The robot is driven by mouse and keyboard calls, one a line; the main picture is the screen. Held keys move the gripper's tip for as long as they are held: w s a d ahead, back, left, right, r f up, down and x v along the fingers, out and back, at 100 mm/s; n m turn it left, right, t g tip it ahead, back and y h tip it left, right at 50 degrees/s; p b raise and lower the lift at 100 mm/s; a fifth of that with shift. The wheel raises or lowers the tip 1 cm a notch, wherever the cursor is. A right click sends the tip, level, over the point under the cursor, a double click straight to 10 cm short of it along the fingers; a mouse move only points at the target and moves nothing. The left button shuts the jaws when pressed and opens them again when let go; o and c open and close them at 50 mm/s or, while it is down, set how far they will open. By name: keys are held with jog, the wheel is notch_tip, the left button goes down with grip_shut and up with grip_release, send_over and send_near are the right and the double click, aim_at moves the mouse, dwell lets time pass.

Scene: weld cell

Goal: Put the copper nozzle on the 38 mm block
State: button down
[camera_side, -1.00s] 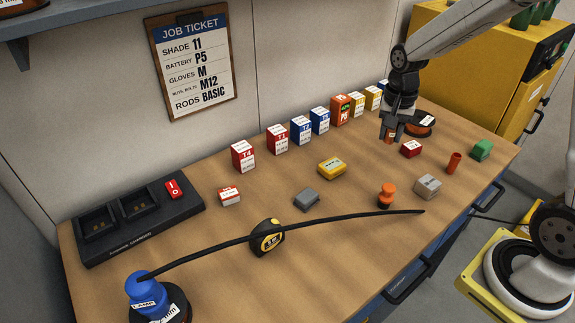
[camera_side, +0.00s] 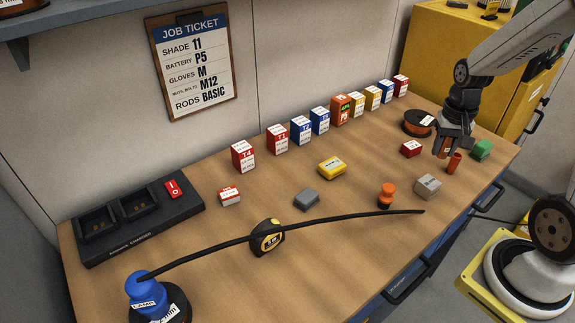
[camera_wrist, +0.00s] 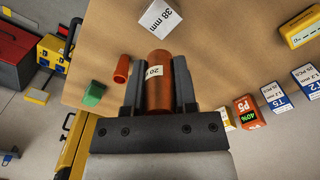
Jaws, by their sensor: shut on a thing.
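My gripper (camera_side: 442,150) is shut on a copper nozzle (camera_side: 444,146), held above the right part of the bench. In the wrist view the nozzle (camera_wrist: 159,84) lies between the two fingers of my gripper (camera_wrist: 159,90), with a white label partly readable as "20". The 38 mm block (camera_wrist: 160,18) is at the top of the wrist view, pale grey with its size printed on a face. It appears as the grey block (camera_side: 428,187) in the side view, to the lower left of my gripper. Its top is bare.
A smaller copper-coloured tube (camera_side: 454,163) stands close beside my gripper, with a green block (camera_side: 481,150) behind it to the right. A red block (camera_side: 411,149), a wire spool (camera_side: 418,122) and an orange-topped piece (camera_side: 386,196) are nearby.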

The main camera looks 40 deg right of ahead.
send_over(430, 182)
jog(key=shift+f, duration=2.25)
jog(key=shift+f, duration=1.75)
jog(key=shift+f, duration=0.15)
jog(key=shift+c, duration=2)
grip_release()
jog(key=shift+r, duration=0.2)
jog(key=shift+r, duration=5.95)
